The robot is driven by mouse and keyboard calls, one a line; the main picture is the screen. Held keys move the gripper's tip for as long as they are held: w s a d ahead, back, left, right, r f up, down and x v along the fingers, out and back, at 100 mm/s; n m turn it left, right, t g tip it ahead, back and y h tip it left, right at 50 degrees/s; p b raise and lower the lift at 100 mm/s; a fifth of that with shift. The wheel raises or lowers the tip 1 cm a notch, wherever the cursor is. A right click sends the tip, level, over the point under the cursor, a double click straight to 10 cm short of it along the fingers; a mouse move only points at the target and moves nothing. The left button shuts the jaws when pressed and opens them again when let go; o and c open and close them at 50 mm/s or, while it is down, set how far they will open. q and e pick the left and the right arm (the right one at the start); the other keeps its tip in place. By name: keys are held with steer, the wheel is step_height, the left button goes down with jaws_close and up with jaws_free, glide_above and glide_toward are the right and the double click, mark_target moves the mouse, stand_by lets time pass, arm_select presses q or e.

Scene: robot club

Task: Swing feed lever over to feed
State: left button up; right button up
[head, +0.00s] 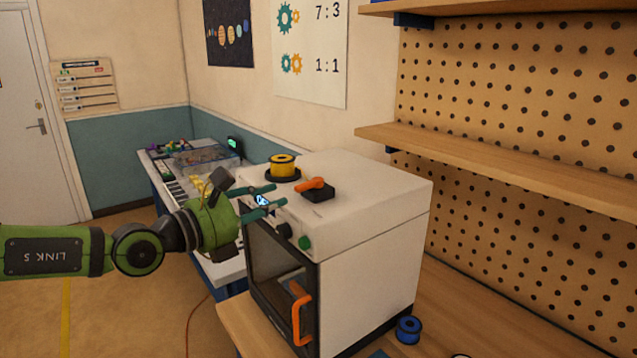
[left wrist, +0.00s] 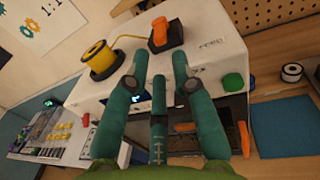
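The feed lever (head: 312,184) is an orange handle on a black base, on top of a white box-shaped machine (head: 375,240). In the left wrist view the lever (left wrist: 160,33) stands just beyond my fingertips, near small lettering on the white top. My left gripper (head: 281,194) has green fingers spread apart with nothing between them. It hovers over the machine's front top edge, left of the lever and apart from it. The left gripper's fingers (left wrist: 160,62) point toward the lever in the wrist view. My right gripper is in neither view.
A green button (head: 305,243) and orange door handle (head: 301,315) are on the front. A blue spool (head: 408,329) lies on the bench. A shelf (head: 490,155) hangs at the right.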

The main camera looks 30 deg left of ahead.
mark_target(296, 189)
arm_select(q)
steer(key=w+p, duration=0.1)
steer(key=w+d+p, duration=0.1)
steer(key=p, duration=0.1)
steer(key=shift+r, duration=0.4)
steer(key=shift+w+d+f+p, duration=0.1)
steer(key=shift+w+f+p, duration=0.15)
steer(key=shift+w+p, duration=0.6)
steer(key=shift+w+d+f+b, duration=0.1)
steer(key=shift+w+d+b, duration=0.1)
steer(key=shift+w+b, duration=0.3)
steer(key=shift+w, duration=0.15)
steer(key=shift+w+d, duration=0.1)
steer(key=shift+w, duration=0.4)
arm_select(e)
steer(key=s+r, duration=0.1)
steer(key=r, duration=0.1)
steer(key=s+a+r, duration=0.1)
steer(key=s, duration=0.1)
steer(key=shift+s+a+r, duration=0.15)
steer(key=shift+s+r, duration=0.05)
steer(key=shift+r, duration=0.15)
arm_select(q)
jaws_close()
